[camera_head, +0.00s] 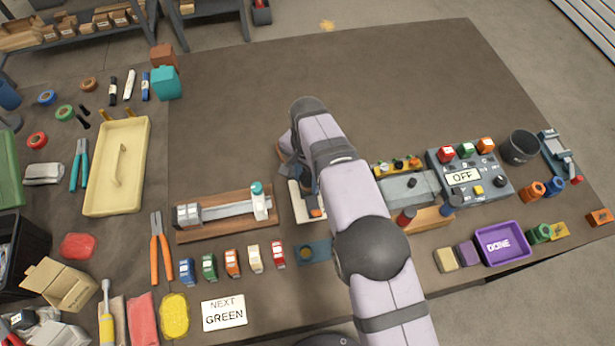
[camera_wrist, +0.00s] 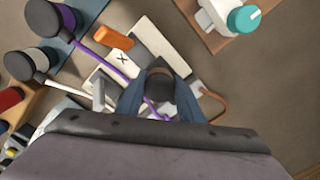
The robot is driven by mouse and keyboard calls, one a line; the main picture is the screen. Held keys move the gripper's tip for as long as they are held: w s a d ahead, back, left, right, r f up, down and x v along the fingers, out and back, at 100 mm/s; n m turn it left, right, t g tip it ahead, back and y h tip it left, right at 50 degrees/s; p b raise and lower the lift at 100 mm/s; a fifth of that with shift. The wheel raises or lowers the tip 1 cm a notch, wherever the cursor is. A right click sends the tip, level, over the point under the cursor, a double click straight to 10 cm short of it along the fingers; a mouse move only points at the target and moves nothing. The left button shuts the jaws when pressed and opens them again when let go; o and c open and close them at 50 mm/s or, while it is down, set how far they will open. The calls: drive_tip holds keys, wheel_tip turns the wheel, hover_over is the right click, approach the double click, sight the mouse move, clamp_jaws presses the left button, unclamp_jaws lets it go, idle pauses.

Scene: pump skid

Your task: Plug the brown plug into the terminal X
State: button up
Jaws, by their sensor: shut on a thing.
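In the wrist view, my gripper (camera_wrist: 158,103) is shut on a dark, brownish round-topped piece (camera_wrist: 160,88), which looks like the brown plug. A brown cord (camera_wrist: 218,101) loops out on the right side. The terminal block's white label marked X (camera_wrist: 122,59) is up and left of the fingers. An orange plug-like cylinder (camera_wrist: 113,38) lies beside that label. The fingers hide the lower end of the held piece, so I cannot tell whether it touches a socket. In the head view, my arm covers most of the terminal block (camera_head: 305,208) and the gripper.
Purple and white cords run from dark spools (camera_wrist: 45,18) at the wrist view's upper left, the purple one passing by the fingers. A wooden rail fixture (camera_head: 225,213) stands left of my arm. A control box reading OFF (camera_head: 470,190) stands right. The back table is clear.

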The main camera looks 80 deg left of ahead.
drive_tip(key=o, duration=1.3)
drive_tip(key=shift+c, duration=0.2)
drive_tip(key=shift+r+b, duration=1.25)
drive_tip(key=shift+r, duration=2.45)
